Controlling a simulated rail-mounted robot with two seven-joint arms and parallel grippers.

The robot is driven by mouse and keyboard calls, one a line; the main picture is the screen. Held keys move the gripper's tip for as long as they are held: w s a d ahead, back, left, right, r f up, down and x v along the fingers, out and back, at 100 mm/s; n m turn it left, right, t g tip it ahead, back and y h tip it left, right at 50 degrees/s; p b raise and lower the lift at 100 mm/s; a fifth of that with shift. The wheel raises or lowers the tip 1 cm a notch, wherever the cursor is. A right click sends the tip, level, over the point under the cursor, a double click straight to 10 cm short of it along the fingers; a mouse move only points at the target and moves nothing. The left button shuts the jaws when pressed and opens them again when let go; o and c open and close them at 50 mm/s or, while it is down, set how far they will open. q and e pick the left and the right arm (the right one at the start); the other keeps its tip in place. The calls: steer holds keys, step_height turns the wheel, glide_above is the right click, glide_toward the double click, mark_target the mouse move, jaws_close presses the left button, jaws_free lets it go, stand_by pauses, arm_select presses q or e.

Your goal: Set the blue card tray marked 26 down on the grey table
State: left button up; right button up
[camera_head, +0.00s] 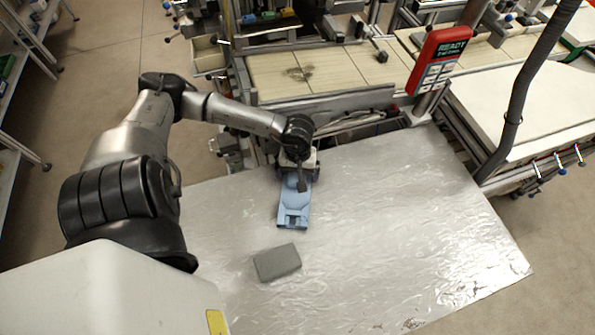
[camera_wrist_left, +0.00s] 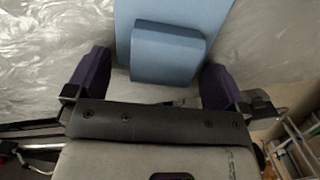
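The light blue card tray (camera_head: 294,203) appears to lie flat on the grey table (camera_head: 400,230), near its far edge. No marking 26 can be read on it. My left gripper (camera_head: 299,174) is over the tray's far end and hides part of it. In the left wrist view, the tray's raised blue block (camera_wrist_left: 167,55) lies between the two dark purple fingers of the gripper (camera_wrist_left: 155,82). The fingers are wide apart, with a visible gap on the left side of the block. My right gripper is in neither view.
A grey block (camera_head: 277,262) lies on the table nearer to me than the tray. The table's right side is clear. Beyond the far edge stand a metal frame and a tiled bench (camera_head: 330,70), with a red sign device (camera_head: 438,60) at the right.

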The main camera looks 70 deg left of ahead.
arm_select(q)
steer(key=shift+r, duration=0.15)
steer(key=shift+r+p, duration=0.2)
steer(key=shift+p, duration=0.1)
step_height(320, 180, up, 12)
steer(key=a+p, duration=0.1)
steer(key=shift+w+f, duration=0.2)
steer(key=shift+w, duration=0.1)
